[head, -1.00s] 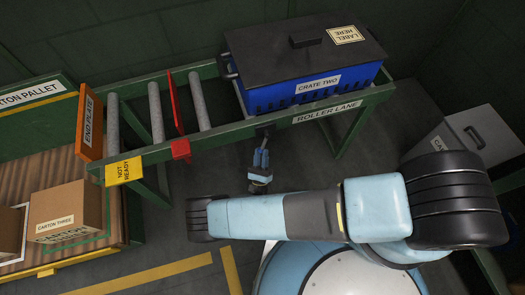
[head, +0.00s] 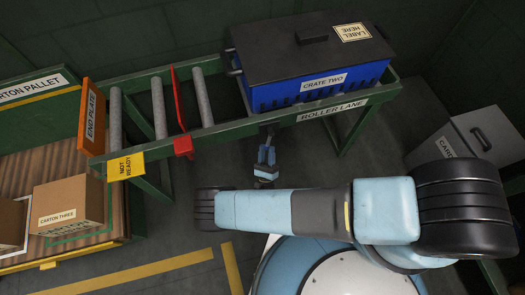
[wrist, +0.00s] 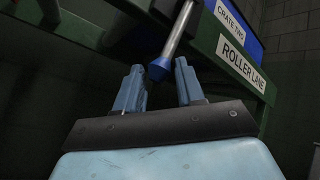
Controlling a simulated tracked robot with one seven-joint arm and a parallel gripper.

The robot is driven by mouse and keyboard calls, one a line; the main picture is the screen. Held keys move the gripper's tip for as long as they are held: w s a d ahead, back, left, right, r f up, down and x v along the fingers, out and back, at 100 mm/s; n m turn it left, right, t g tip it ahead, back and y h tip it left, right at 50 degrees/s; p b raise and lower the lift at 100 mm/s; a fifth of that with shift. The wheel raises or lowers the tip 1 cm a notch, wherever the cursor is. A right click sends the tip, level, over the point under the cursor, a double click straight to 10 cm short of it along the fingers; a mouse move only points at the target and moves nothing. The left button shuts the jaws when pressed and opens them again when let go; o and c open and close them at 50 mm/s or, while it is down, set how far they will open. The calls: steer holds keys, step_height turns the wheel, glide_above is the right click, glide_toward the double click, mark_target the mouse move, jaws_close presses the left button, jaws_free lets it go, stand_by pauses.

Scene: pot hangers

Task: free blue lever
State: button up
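The blue lever (wrist: 176,38) is a pale metal rod with a blue tip, hanging down from under the roller lane in the wrist view. Its tip is between my two light-blue fingers, near their ends, with gaps visible on both sides. My gripper (wrist: 159,82) is open and not closed on it. In the head view my gripper (head: 267,155) is below the near rail of the roller lane (head: 333,111), under the left end of the blue crate. The lever is hard to make out there. Whether the tip lies exactly in the finger plane I cannot tell.
Crate two (head: 318,88), blue with a dark lid, sits on the lane. A red stop (head: 184,146) stands left of it, then bare rollers and an orange end plate (head: 91,118). Carton three (head: 68,205) is on a pallet at left. A grey cabinet (head: 478,140) stands right.

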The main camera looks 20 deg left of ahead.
steer(key=shift+s+f, duration=0.1)
steer(key=s+d, duration=0.4)
steer(key=s, duration=0.8)
steer(key=shift+f, duration=0.4)
